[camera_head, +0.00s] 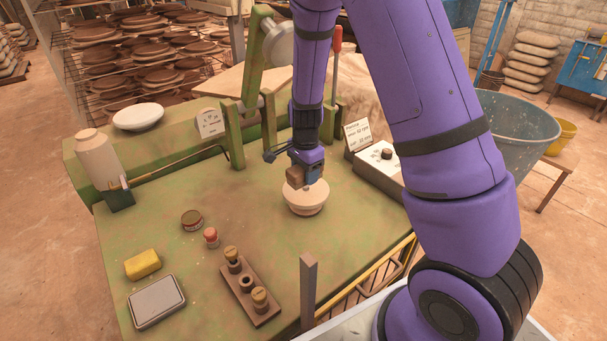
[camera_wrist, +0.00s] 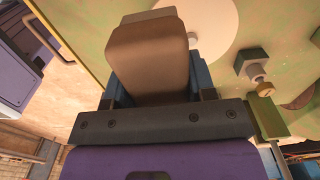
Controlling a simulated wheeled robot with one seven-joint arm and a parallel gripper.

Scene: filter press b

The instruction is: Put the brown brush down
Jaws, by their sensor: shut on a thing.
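The brown brush (camera_head: 294,176) is in my gripper (camera_head: 308,172), which is shut on it. In the wrist view the brush (camera_wrist: 150,55) is a rounded brown block that fills the space between the fingers (camera_wrist: 155,88). Whether the brush touches the bowl cannot be told. A pale round shape (camera_wrist: 210,20), likely the bowl, shows behind the brush in the wrist view.
A wooden rack (camera_head: 265,315) with plugs, a yellow sponge (camera_head: 142,264), a grey tin (camera_head: 156,301), a round can (camera_head: 192,220) and a small red-topped piece (camera_head: 211,237) stand left of the bowl. A control box (camera_head: 378,172) stands right. Green surface between them is bare.

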